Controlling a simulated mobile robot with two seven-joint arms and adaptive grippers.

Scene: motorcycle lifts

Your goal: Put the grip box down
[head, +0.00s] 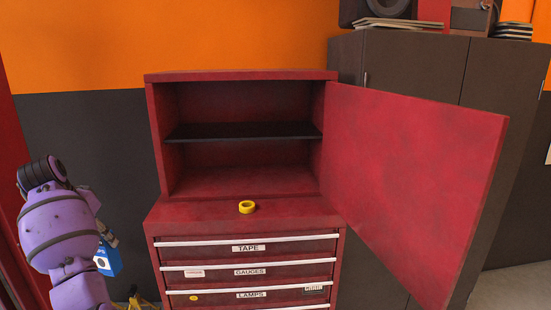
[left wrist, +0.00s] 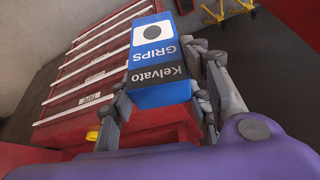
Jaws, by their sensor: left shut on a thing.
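The grip box (left wrist: 158,62) is blue, white and black, with "GRIPS" and "Kelvato" printed on it. In the left wrist view it sits between the fingers of my left gripper (left wrist: 168,85), which is shut on it. In the head view the grip box (head: 108,261) shows partly at the lower left, beside my purple arm. The arm hides most of my left gripper (head: 106,240) there. The box is held in the air left of the red tool cabinet (head: 248,222). My right gripper is in neither view.
The cabinet's upper compartment is open and empty, with a black shelf (head: 245,131). Its red door (head: 415,180) stands swung out to the right. A yellow tape roll (head: 247,207) lies on the cabinet's ledge, above labelled drawers. The ledge beside the roll is clear.

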